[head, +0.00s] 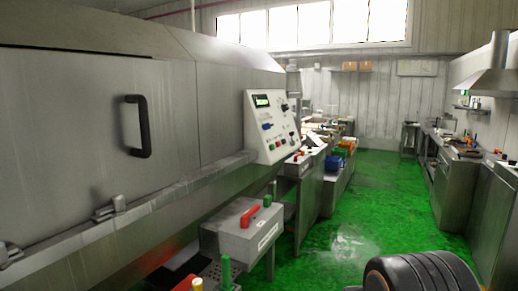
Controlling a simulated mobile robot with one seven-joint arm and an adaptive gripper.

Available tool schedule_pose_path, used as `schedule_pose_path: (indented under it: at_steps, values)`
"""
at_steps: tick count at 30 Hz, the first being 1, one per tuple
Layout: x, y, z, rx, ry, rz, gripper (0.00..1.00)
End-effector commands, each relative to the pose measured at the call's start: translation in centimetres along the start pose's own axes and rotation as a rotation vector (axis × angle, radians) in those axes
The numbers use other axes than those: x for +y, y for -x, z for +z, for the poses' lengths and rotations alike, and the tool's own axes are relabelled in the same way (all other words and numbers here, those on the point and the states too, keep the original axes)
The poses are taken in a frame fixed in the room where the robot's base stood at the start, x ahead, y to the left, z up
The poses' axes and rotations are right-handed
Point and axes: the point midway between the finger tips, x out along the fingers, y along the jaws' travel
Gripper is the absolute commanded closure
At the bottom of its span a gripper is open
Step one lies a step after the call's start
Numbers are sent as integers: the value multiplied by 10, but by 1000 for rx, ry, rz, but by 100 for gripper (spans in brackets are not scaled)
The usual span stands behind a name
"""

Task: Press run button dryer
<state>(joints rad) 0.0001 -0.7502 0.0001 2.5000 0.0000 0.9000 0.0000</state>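A large grey metal machine (180,110) with a black door handle (139,126) fills the left side; I take it to be the dryer, though no readable label shows. At its right end is a tilted white control panel (270,127) with a lit green display (261,101), a blue switch, dark knobs and small red and green buttons along its lower part. Which button is the run button cannot be read. My gripper is not in view.
A grey box (240,232) with a red lever (250,215) and green knob stands low before the machine. Green and yellow knobs stick up at the bottom edge. Further benches line the back. The green floor (355,215) is open in the middle; steel counters (460,190) stand right.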

Motion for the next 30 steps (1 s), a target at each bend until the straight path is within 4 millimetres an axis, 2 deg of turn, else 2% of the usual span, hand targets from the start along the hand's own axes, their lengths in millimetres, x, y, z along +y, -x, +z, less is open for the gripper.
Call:
schedule_pose_path:
  at_steps: [1,7,30]
  values:
    - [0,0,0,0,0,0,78]
    - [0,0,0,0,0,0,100]
    - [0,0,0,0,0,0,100]
